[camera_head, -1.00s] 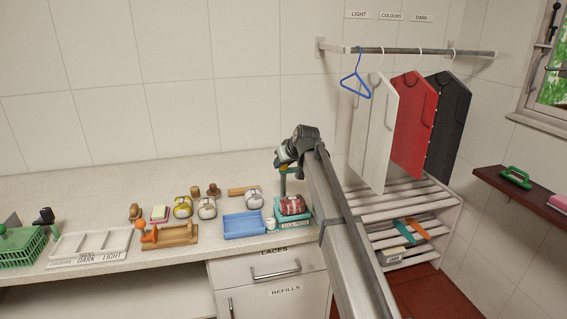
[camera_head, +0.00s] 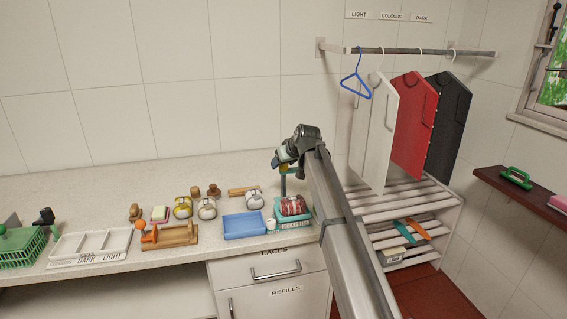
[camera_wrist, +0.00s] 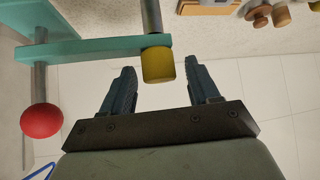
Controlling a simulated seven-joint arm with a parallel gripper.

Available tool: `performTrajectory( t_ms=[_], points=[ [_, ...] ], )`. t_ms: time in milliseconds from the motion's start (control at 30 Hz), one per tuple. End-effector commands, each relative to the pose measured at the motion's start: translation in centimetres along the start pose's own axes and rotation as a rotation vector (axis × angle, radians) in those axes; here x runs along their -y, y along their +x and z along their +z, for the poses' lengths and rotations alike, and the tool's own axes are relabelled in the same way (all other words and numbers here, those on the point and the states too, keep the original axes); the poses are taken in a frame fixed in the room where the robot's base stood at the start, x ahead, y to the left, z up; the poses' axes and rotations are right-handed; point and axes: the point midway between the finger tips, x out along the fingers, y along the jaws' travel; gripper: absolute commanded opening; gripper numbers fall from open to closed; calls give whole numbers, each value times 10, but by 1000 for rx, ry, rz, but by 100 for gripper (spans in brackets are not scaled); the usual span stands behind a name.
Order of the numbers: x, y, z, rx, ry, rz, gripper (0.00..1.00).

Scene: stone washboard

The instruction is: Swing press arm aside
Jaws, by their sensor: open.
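The sock press stands on the counter in the head view, with a teal base (camera_head: 294,222) lettered as a press and a red patterned sock bundle (camera_head: 293,206) on it. In the wrist view its teal press arm (camera_wrist: 100,48) runs across the upper left. A yellow knob (camera_wrist: 158,66) hangs at the arm's end. My gripper (camera_wrist: 160,78) is open, one finger on each side of the knob, with visible gaps. A red ball (camera_wrist: 41,120) on a grey rod is left of my fingers. In the head view my wrist hides much of the press top.
A blue tray (camera_head: 244,225) lies just left of the press, with sock bundles (camera_head: 207,208) and wooden pieces behind and left. Shirts (camera_head: 413,120) hang on a rail to the right, above a slatted rack (camera_head: 400,203).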

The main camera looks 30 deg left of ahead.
Motion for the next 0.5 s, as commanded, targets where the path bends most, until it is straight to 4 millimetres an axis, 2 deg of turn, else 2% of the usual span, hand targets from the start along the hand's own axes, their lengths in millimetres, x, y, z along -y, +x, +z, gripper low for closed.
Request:
performTrajectory(
  t_ms=[167,500],
  points=[
    [0,-24,1,-2,0,1,61],
    [0,-90,1,-2,0,1,61]
  ],
)
